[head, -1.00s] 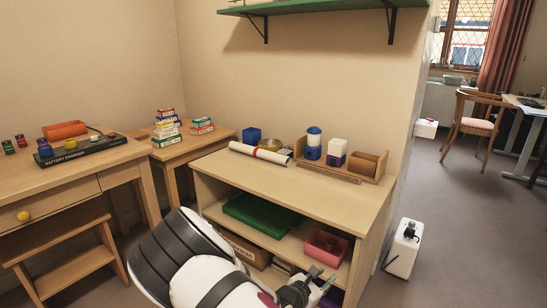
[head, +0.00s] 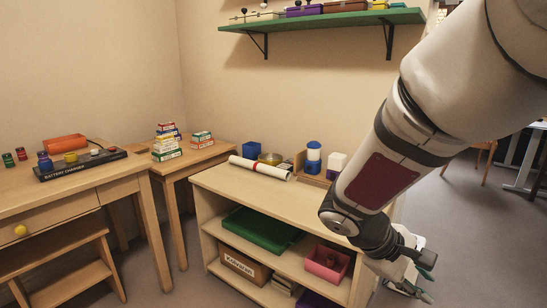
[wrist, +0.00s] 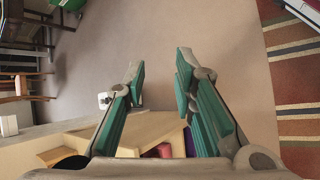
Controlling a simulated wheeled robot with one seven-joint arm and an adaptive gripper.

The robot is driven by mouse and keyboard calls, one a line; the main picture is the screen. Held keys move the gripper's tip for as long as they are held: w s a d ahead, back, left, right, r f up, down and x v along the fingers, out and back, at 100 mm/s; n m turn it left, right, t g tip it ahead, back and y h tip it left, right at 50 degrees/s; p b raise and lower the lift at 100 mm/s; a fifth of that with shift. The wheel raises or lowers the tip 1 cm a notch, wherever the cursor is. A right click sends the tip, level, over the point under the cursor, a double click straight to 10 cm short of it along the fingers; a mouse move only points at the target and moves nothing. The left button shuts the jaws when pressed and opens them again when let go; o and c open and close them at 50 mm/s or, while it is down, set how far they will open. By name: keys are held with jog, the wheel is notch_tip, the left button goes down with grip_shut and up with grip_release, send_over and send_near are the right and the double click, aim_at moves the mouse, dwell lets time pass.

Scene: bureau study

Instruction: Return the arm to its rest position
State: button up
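My arm reaches in from the upper right of the head view and hangs down in front of the low shelf unit's right side. My gripper (head: 425,278) is at the lower right of the head view, to the right of the shelf unit. In the wrist view my gripper (wrist: 160,85) shows its two green-padded fingers spread apart, with only floor between the tips. It holds nothing. My arm hides the right part of the shelf top.
The shelf unit (head: 235,187) carries a rolled paper (head: 260,168), with a green tray (head: 262,229) and a pink bin (head: 327,262) below. A green wall shelf (head: 330,20) hangs above. A striped rug (wrist: 295,65) and bare floor (wrist: 215,45) show in the wrist view.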

jog(key=s+a+r+m+y, duration=0.2)
jog(key=s+a+r+y, duration=0.1)
jog(key=s, duration=0.5)
jog(key=s+a+r+m+y, duration=0.2)
jog(key=s+a+m+y, duration=0.1)
jog(key=s, duration=0.6)
jog(key=s+a+r+m+y, duration=0.2)
jog(key=s+r+y, duration=0.1)
jog(key=s, duration=0.5)
notch_tip(320, 180, up, 32)
jog(key=t+p, duration=0.3)
jog(key=p, duration=2.7)
jog(key=shift+s+f+t, duration=0.2)
jog(key=shift+s+t, duration=0.05)
jog(key=shift+t, duration=0.15)
jog(key=shift+a, duration=0.1)
